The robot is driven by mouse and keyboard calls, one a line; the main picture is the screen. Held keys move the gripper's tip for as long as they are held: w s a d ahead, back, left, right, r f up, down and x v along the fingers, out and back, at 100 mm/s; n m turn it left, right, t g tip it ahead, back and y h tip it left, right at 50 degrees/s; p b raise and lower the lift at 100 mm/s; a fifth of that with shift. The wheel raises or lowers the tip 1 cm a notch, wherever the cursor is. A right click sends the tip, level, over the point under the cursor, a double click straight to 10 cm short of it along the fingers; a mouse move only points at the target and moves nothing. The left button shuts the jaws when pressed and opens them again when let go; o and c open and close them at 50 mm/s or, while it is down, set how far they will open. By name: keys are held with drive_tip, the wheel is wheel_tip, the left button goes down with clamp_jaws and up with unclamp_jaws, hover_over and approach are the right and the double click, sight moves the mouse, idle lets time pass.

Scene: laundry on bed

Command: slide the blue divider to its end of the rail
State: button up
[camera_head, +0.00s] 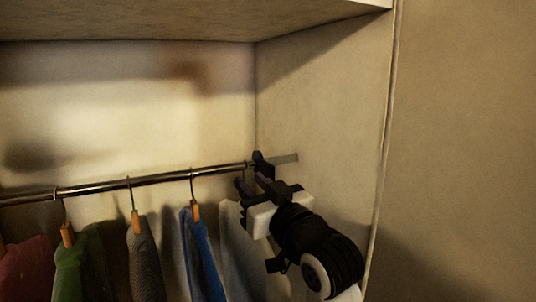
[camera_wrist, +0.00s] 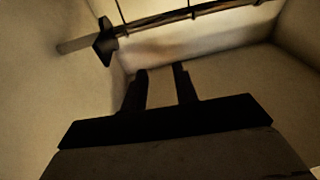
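The rail (camera_head: 120,183) runs across the closet to the right side wall. A dark divider (camera_head: 262,163), slightly purple in this light, sits on the rail close to that wall. In the wrist view the divider (camera_wrist: 105,42) shows as a dark plate around the rail, with a short stretch of bare rail between it and the wall. My gripper (camera_head: 252,183) is just below and in front of the rail's right end. In the wrist view its two fingers (camera_wrist: 160,72) stand apart with nothing between them. The divider is outside the fingers; contact cannot be seen.
Several garments hang from the rail on hooks, including a green one (camera_head: 82,262) and a blue one (camera_head: 200,258). A pale garment (camera_head: 235,245) hangs beside my gripper. A shelf (camera_head: 190,20) is above, and the side wall (camera_head: 335,130) closes the right.

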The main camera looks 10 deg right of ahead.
sight(274, 171)
drive_tip(key=s+d+m+g+h+p, duration=0.1)
drive_tip(key=s+d+m+h, duration=0.15)
drive_tip(key=d, duration=0.55)
drive_tip(key=shift+n, duration=0.45)
drive_tip(key=p+x, duration=0.1)
drive_tip(key=x, duration=0.3)
drive_tip(key=p+x, duration=0.2)
drive_tip(key=x, duration=0.2)
drive_tip(key=f+p+x, duration=0.1)
drive_tip(key=x, duration=0.3)
drive_tip(key=shift+w, duration=0.35)
clamp_jaws()
